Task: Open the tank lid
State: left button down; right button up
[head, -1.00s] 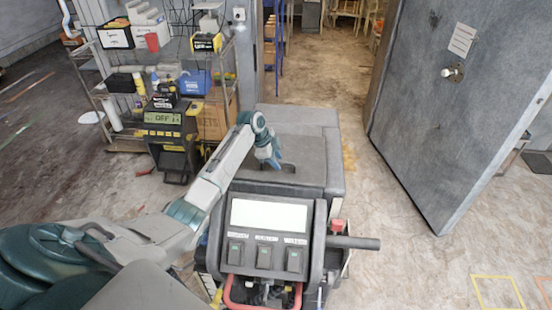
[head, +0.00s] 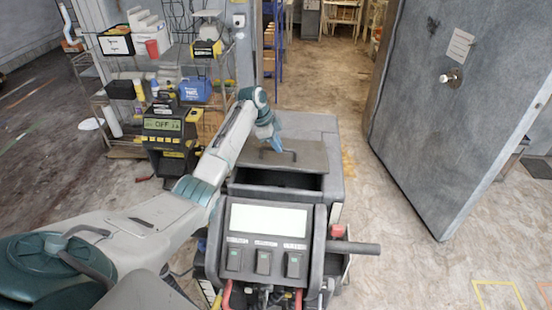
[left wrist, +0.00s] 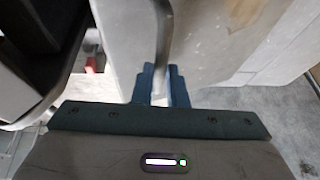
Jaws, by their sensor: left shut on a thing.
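The tank lid (head: 310,156) is a grey panel on top of the floor machine. It is partly open, with a dark gap into the tank (head: 290,183) along its near edge. My left gripper (head: 273,145), with blue fingers, is shut on the dark lid handle (head: 291,153). In the left wrist view, the fingers (left wrist: 162,88) close around the handle bar (left wrist: 163,35), with the pale lid (left wrist: 212,35) behind. My right gripper is not in view.
The machine's control panel (head: 267,240) stands in front of the tank, with a dark side handle (head: 355,247). A grey freezer door (head: 460,110) stands open at the right. A shelf and a charger (head: 168,130) are at the left. The floor beyond is clear.

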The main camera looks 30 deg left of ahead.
pick_arm(q)
jog(key=w+a+r+b, duration=0.2)
jog(key=w+r, duration=0.2)
jog(key=r, duration=0.2)
jog(key=shift+w+a+r+b, duration=0.15)
jog(key=shift+w+b, duration=0.15)
jog(key=shift+b, duration=0.05)
